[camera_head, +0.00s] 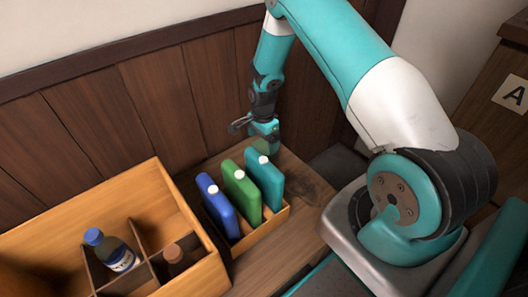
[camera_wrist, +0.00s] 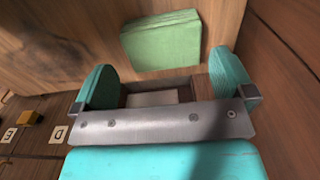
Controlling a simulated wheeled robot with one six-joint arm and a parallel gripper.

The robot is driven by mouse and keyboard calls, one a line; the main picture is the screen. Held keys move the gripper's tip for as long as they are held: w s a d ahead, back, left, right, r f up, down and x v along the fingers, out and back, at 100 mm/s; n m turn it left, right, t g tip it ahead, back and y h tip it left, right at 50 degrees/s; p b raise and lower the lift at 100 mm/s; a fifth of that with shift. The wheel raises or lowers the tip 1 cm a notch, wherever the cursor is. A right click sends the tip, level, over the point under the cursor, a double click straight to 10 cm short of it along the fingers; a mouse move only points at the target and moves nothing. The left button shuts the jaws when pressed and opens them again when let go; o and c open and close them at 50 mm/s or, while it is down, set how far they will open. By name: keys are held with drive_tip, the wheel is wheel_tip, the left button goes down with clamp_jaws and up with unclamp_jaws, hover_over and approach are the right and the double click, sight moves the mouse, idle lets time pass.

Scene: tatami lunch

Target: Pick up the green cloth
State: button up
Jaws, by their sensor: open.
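The green cloth (camera_wrist: 161,40) shows in the wrist view as a folded, roughly rectangular pad lying flat on a wooden surface. My gripper (camera_wrist: 163,80) is open and empty, with its two teal fingers wide apart. In the picture the cloth lies just above the gap between the fingertips, apart from both. In the head view my gripper (camera_head: 254,128) hangs behind the flat bottles, near the wood-panelled wall.
A small wooden holder (camera_head: 262,231) carries blue, green and teal flat bottles (camera_head: 266,183) close to my gripper. A larger divided wooden crate (camera_head: 197,278) with a blue-capped bottle (camera_head: 112,252) stands at left. Letter labels D (camera_wrist: 59,134) and E show at left in the wrist view.

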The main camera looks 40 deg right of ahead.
sight(264, 147)
drive_tip(key=f, duration=0.2)
drive_tip(key=f+b, duration=0.1)
drive_tip(key=f, duration=0.2)
drive_tip(key=shift+w+d+f, duration=0.15)
drive_tip(key=shift+d+f, duration=0.05)
drive_tip(key=c, duration=0.6)
drive_tip(key=shift+c, duration=0.2)
drive_tip(key=shift+r, duration=0.1)
wheel_tip(264, 147, up, 20)
drive_tip(key=p, duration=0.3)
